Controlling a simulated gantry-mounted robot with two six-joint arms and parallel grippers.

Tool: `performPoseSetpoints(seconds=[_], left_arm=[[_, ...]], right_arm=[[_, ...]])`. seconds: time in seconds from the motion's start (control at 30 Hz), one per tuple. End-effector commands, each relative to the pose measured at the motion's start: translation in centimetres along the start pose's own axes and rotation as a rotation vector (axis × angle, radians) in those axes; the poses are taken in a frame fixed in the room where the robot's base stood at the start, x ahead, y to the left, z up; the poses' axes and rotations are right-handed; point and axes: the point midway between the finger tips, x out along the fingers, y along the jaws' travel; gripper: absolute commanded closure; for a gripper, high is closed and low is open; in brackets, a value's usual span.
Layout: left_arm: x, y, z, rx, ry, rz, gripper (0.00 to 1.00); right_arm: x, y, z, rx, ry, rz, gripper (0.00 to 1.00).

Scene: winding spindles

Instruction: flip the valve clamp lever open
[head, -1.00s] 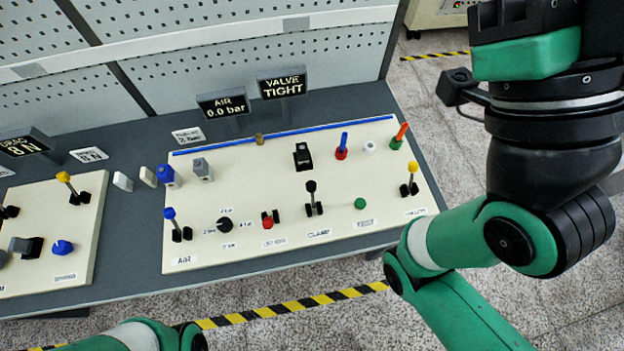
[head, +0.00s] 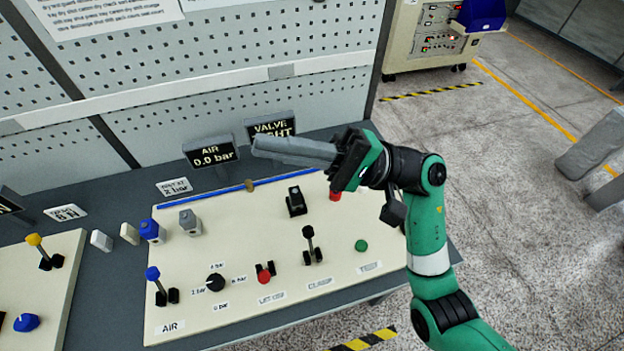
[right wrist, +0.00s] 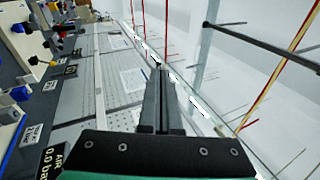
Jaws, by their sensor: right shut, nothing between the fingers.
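The clamp lever (head: 309,240) is a black-knobbed lever standing roughly upright on the cream panel, behind the label CLAMP. My right gripper (head: 256,146) is shut and empty. Its long grey fingers point left, in front of the VALVE sign (head: 272,125), above the panel's back edge and well apart from the lever. The sign's lower word is partly covered. In the right wrist view the closed fingers (right wrist: 160,72) show side by side with nothing between them. My left gripper is out of view.
The AIR sign (head: 210,152) reads 0.0 bar.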

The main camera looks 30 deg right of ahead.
Motion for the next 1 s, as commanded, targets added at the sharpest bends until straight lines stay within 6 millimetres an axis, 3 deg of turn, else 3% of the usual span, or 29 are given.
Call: performPoseSetpoints(seconds=[0.03,0.17,0.2,0.3,0.4,0.5,0.6,1.0], left_arm=[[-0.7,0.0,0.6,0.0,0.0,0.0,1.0],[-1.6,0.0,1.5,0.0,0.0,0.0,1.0],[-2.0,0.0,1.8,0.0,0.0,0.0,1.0],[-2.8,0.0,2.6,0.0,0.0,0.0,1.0],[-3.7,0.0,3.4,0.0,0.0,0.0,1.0],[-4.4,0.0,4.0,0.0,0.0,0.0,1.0],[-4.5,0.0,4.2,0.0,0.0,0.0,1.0],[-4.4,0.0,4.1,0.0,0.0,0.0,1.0]], right_arm=[[-2.4,3.9,-2.2,-0.027,0.051,0.098,1.0],[-9.2,12.8,-6.0,-0.037,0.145,0.348,1.0],[-11.6,15.3,-6.8,-0.013,0.172,0.413,1.0],[-17.9,20.5,-8.3,0.095,0.259,0.522,1.0],[-23.4,23.6,-9.5,0.187,0.369,0.539,1.0],[-27.2,24.4,-9.9,0.219,0.442,0.51,1.0],[-28.9,24.2,-10.0,0.221,0.477,0.496,1.0],[-28.8,23.9,-10.1,0.218,0.481,0.493,1.0]])
